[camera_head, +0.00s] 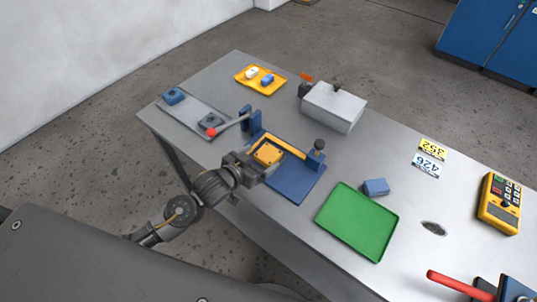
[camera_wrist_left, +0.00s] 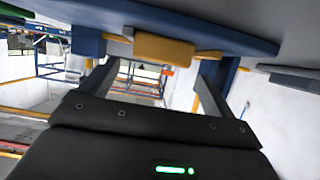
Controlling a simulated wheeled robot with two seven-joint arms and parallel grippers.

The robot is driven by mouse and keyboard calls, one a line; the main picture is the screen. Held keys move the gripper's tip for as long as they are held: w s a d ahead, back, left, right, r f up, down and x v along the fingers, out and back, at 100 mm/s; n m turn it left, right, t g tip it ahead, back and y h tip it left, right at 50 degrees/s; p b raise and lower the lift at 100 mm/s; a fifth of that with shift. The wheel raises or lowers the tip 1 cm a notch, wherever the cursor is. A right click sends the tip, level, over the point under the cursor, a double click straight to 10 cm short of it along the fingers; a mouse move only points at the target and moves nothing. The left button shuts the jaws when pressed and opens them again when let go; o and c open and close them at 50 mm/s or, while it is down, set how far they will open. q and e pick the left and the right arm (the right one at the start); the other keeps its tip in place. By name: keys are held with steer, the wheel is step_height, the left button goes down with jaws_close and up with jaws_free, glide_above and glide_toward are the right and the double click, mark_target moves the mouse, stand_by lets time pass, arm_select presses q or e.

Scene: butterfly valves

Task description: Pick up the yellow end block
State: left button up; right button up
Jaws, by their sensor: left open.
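The yellow end block (camera_head: 268,154) sits on the blue fixture plate (camera_head: 297,184), near its yellow bar (camera_head: 284,144). My left gripper (camera_head: 259,165) is open and right at the block in the head view. In the left wrist view the yellow end block (camera_wrist_left: 163,47) shows at the top middle, between and just past the two open fingertips (camera_wrist_left: 158,68). I cannot tell whether the fingers touch it. My right gripper is not in view.
A green tray (camera_head: 346,235) and a small blue block (camera_head: 376,187) are right of the fixture. A lever with a red knob (camera_head: 211,132) is close on the left. A grey box (camera_head: 332,108) stands behind. A yellow tray (camera_head: 244,79) is at the far left.

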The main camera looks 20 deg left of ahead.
mark_target(265, 156)
arm_select(q)
steer(key=x, duration=0.3)
steer(key=shift+w+d+f, duration=0.1)
steer(key=shift+w+d, duration=0.1)
steer(key=c, duration=1.3)
steer(key=shift+r, duration=0.75)
steer(key=s+a+r+p, duration=0.1)
steer(key=s+r, duration=0.3)
steer(key=s+a+r+p, duration=0.1)
steer(key=s+a+r, duration=0.1)
steer(key=s+r, duration=0.2)
steer(key=s+a+r+p, duration=0.1)
steer(key=s+a+r, duration=0.1)
steer(key=s, duration=0.3)
steer(key=shift+a+r, duration=0.15)
steer(key=shift+r, duration=0.75)
